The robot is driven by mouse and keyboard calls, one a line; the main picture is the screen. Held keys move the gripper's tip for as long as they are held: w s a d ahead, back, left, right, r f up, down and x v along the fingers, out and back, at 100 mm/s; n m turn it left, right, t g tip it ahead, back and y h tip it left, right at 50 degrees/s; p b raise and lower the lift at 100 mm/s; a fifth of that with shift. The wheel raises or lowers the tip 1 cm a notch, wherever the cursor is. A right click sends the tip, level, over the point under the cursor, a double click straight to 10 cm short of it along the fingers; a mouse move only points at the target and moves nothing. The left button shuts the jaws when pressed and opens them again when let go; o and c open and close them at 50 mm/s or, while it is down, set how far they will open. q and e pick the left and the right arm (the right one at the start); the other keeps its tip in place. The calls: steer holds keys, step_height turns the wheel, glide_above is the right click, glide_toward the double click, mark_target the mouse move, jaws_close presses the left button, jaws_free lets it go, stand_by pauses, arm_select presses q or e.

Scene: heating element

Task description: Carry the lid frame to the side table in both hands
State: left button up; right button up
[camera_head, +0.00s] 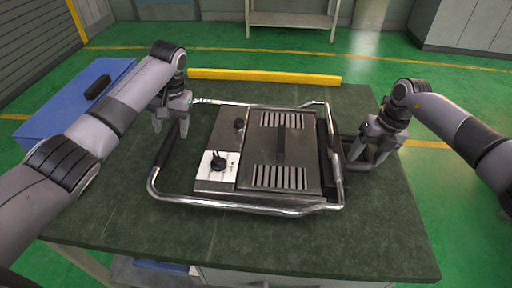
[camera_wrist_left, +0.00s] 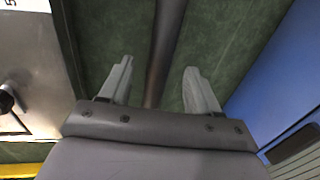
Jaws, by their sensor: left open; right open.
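The lid frame (camera_head: 270,209) is a chrome tube frame with dark grips at its left and right sides. It lies on the green-topped table (camera_head: 120,215) around a grey heating unit (camera_head: 282,175) with vents and a black knob. My left gripper (camera_head: 170,130) is open at the frame's left dark grip (camera_head: 165,150). In the left wrist view, this grip (camera_wrist_left: 162,45) runs between the spread fingers (camera_wrist_left: 155,82), apart from both. My right gripper (camera_head: 367,158) is open at the frame's right side. Its fingers partly hide the grip there, and I cannot tell whether they touch it.
A blue box (camera_head: 75,95) with a black handle stands at the left, beside the table. A pale shelf table (camera_head: 290,19) stands at the back. Green floor between them is clear.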

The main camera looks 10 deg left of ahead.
steer(key=shift+r, duration=0.1)
arm_select(q)
step_height(320, 180, up, 8)
steer(key=d, duration=0.1)
steer(key=shift+d, duration=0.35)
arm_select(e)
step_height(320, 180, up, 12)
steer(key=d, duration=0.2)
steer(key=shift+d+f, duration=0.15)
steer(key=shift+f, duration=0.05)
arm_select(q)
steer(key=shift+s+f, duration=0.1)
arm_select(e)
steer(key=shift+s, duration=0.1)
